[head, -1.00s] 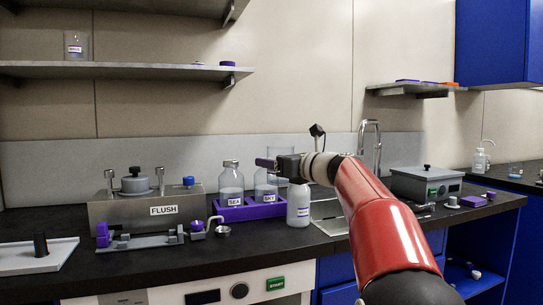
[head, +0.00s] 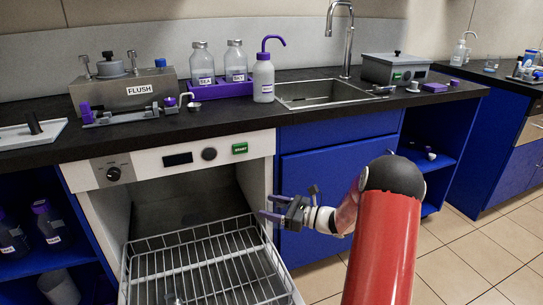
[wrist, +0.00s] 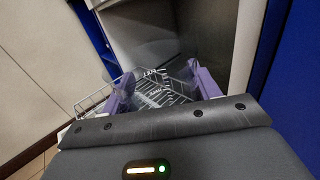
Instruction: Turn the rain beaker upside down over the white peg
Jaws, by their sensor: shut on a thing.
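My gripper (head: 268,206) is at the right side of the open washer, in front of the blue cabinet door. Its purple fingers also show in the wrist view (wrist: 162,92). They are shut on a clear beaker (wrist: 153,88) with white markings. The beaker is hard to see in the head view, and I cannot tell its tilt. The wire rack (head: 203,262) is out in the washer, left of and below my gripper. I cannot make out the white peg among the wires. A small blurred thing stands near the rack's front.
The washer's front panel (head: 185,160) and the dark counter (head: 225,117) are above the rack. A purple bottle holder (head: 222,92), a wash bottle (head: 263,78) and a sink (head: 320,92) are on the counter. Floor is open at right.

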